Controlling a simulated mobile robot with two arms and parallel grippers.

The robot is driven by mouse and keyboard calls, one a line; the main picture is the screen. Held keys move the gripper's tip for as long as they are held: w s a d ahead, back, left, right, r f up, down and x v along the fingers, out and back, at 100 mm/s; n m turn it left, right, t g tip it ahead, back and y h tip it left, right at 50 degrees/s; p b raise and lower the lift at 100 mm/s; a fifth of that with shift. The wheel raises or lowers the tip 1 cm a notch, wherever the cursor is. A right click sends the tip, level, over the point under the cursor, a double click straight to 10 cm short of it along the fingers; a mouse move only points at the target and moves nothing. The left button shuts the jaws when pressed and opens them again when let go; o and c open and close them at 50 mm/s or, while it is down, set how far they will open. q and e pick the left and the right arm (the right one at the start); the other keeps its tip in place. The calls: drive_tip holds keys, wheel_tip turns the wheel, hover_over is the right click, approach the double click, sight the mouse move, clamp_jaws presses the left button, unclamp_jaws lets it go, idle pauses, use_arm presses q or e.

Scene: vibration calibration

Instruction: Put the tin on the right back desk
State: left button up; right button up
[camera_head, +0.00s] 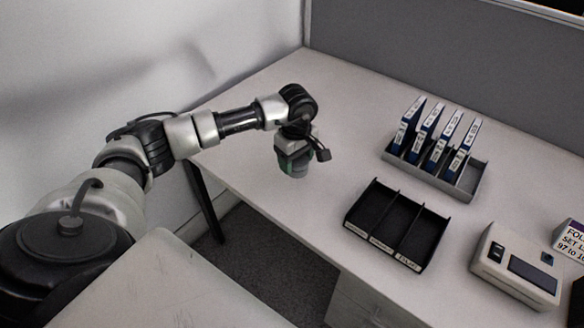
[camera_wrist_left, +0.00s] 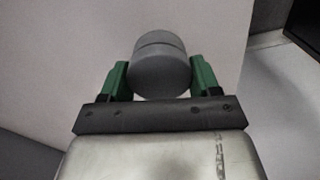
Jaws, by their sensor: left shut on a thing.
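My left gripper (camera_wrist_left: 162,84) has its green fingers on either side of a grey round tin (camera_wrist_left: 160,66) and is shut on it. In the head view the tin (camera_head: 294,164) hangs below the wrist, near the left end of the white desk (camera_head: 243,178). The gripper hides most of the tin in that view. From these views I cannot tell whether the tin touches the desk. My right gripper is not in view.
A black tray (camera_head: 397,222) with compartments stands mid-desk. Behind it is a grey rack (camera_head: 470,184) holding several blue-and-white upright items. A beige device (camera_head: 515,262) and a sign (camera_head: 570,241) stand at the right. The desk's back left is clear before the grey partition (camera_head: 440,62).

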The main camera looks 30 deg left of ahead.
sight(292, 180)
use_arm(q)
drive_tip(key=shift+a+f, duration=0.4)
drive_tip(key=shift+a, duration=0.2)
drive_tip(key=shift+f, duration=2)
drive_tip(key=shift+f, duration=0.15)
drive_tip(key=o, duration=1)
wheel_tip(292, 180, up, 12)
drive_tip(key=shift+r, duration=0.2)
